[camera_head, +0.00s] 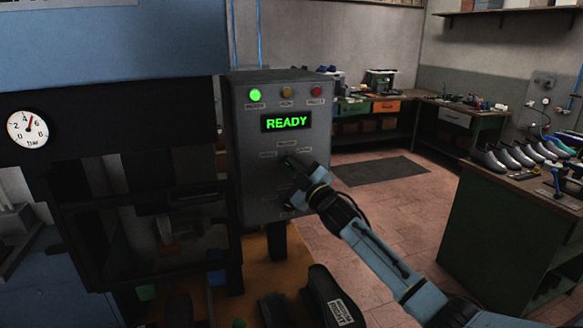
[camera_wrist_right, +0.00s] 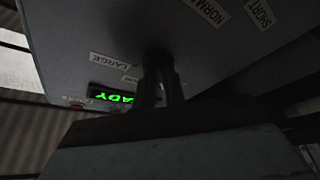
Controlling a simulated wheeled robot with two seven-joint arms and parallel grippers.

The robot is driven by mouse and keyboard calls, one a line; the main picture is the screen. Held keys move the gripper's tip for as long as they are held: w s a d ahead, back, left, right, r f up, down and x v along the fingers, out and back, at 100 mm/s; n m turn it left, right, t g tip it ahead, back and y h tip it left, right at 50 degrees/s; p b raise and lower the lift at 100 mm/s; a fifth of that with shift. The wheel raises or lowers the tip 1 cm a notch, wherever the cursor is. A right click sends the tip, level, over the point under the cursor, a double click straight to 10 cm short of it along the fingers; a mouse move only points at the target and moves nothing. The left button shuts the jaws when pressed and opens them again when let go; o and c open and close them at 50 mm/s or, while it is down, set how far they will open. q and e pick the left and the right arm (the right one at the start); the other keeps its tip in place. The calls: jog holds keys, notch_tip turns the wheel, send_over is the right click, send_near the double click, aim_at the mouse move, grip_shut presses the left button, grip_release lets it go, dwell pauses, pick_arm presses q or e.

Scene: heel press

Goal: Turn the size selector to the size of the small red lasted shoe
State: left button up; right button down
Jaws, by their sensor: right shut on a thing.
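The grey control box (camera_head: 245,185) stands upright at the centre of the head view. My right gripper (camera_head: 292,163) reaches it from the lower right and is shut on the dark size selector (camera_head: 286,160). In the right wrist view the fingers (camera_wrist_right: 161,90) close on the selector's dark knob (camera_wrist_right: 157,58). A LARGE label (camera_wrist_right: 110,60) is next to it there. The small labels around the selector are hard to read in the head view, and the gripper hides which way the pointer faces. I cannot make out a red lasted shoe. My left gripper is out of view.
The box's display (camera_head: 287,122) reads READY, and a green lamp (camera_head: 255,95) is lit above it. The dark press with a guard (camera_head: 65,200) stands left. Right, a bench (camera_head: 520,220) carries several shoes.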

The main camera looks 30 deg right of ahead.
jog(key=c, duration=1.5)
grip_release()
jog(key=shift+o, duration=0.2)
jog(key=b+v, duration=0.3)
jog(key=v, duration=1)
jog(key=shift+s, duration=0.2)
jog(key=shift+f, duration=0.1)
